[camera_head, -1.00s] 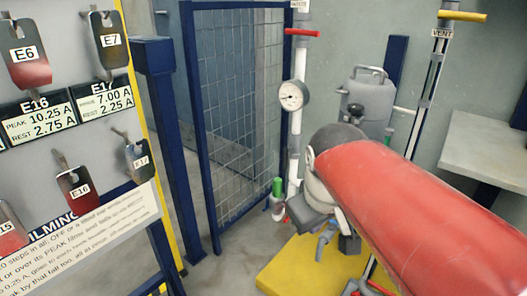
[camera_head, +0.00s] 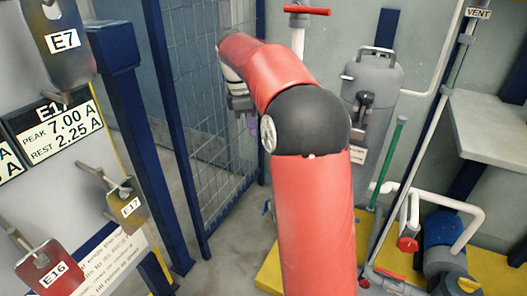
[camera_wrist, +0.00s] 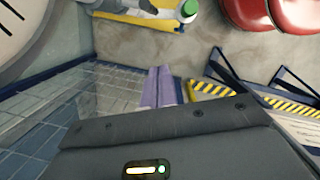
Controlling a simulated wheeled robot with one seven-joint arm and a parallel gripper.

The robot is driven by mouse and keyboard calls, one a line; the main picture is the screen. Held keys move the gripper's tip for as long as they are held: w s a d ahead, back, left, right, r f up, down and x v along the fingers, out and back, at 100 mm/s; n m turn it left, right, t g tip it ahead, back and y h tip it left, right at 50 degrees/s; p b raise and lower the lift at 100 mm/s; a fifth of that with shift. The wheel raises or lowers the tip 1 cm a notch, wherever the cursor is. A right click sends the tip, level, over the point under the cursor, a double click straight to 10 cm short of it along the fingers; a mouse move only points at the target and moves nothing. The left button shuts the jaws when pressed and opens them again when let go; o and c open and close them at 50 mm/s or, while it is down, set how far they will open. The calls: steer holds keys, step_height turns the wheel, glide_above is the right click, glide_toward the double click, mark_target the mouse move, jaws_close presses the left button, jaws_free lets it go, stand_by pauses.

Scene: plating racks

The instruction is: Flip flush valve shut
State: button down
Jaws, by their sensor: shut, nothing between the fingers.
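A white standpipe with a red T-handle (camera_head: 307,11) stands at the top middle of the head view. I cannot read a label there, so I cannot tell surely whether this is the flush valve. Another red-handled valve (camera_head: 408,243) sits low on white piping at the right. My gripper (camera_wrist: 160,87) shows purple fingers pressed together and empty in the wrist view. In the head view it is mostly hidden behind my wrist, in front of the mesh panel and left of the standpipe. A large gauge face (camera_wrist: 22,28) is close at the wrist view's upper left.
The blue-framed mesh panel (camera_head: 205,110) stands left of the standpipe. A grey tank (camera_head: 372,85), a VENT pipe (camera_head: 440,110) and a grey shelf (camera_head: 490,135) are at right. A blue pump (camera_head: 445,240) stands low right.

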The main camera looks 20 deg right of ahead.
steer(key=shift+s+f, duration=0.1)
steer(key=s+d+f+b, duration=0.2)
steer(key=d+f, duration=0.3)
steer(key=f, duration=0.4)
steer(key=shift+s+d+f, duration=0.15)
steer(key=shift+s+f, duration=0.05)
steer(key=shift+f, duration=0.2)
steer(key=shift+s, duration=0.1)
stand_by(0.3)
steer(key=shift+f+h+p, duration=0.1)
steer(key=shift+h+p, duration=0.2)
